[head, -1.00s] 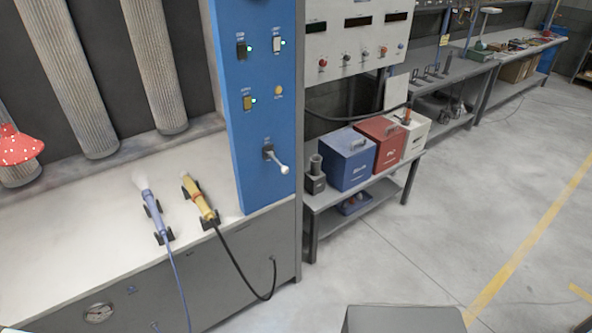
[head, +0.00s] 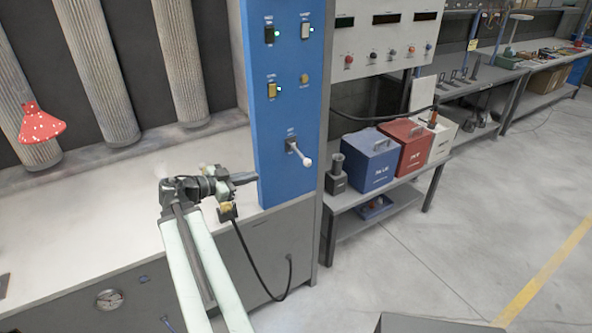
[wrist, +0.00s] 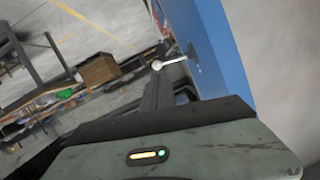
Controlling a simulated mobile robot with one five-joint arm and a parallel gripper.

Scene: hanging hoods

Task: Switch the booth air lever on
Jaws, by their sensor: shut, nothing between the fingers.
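The booth air lever (head: 301,154) is a white-knobbed handle on the lower part of the blue panel (head: 282,178). It sticks out and slopes down to the right. In the wrist view the lever (wrist: 170,62) shows just beyond the fingers, beside the blue panel (wrist: 222,55). My gripper (head: 254,177) is shut and empty. It is left of the lever and near the panel's left edge in the head view. I cannot tell how far it is from the lever in depth; no contact shows.
Switches and small lights sit higher on the blue panel. Blue (head: 370,163), red (head: 405,146) and white (head: 441,138) boxes stand on a shelf to the right. A red spotted hood (head: 42,124) hangs at left. Open floor lies at right.

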